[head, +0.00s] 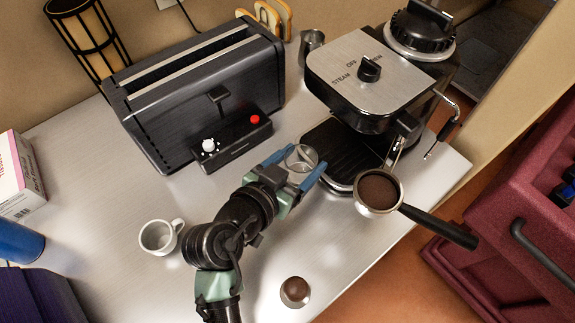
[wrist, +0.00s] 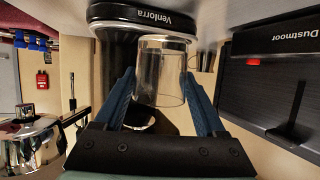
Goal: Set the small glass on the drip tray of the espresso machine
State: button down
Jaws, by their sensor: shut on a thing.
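My gripper (head: 297,165) has its blue fingers closed around the small clear glass (head: 301,154). In the wrist view the glass (wrist: 162,60) stands out between the fingertips (wrist: 159,74), held from both sides. The espresso machine (head: 350,65) stands at the back right of the counter. Its black ribbed drip tray (head: 338,143) lies under the brew head. The glass is beside the tray's left front edge in the head view; its height over the counter is hard to tell. In the wrist view the machine (wrist: 145,19) is directly behind the glass.
The portafilter (head: 378,190) full of coffee juts out at the machine's front right. A black toaster (head: 200,90) stands left of the gripper. A white cup (head: 160,236) and a brown round thing (head: 295,291) are on the counter (head: 105,200). A steam wand (head: 440,125) hangs at right.

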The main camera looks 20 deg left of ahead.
jog(key=w+d, duration=0.2)
jog(key=w, duration=0.1)
jog(key=w+d, duration=0.2)
jog(key=w, duration=0.1)
jog(key=w+d, duration=0.2)
jog(key=w, duration=0.1)
jog(key=shift+w+d+f+p, duration=0.15)
jog(key=shift+d+f+p, duration=0.05)
jog(key=shift+d+p, duration=0.2)
jog(key=shift+f+b, duration=0.4)
jog(key=shift+f, duration=0.25)
dwell(0.4)
grip_release()
jog(key=shift+f, duration=0.1)
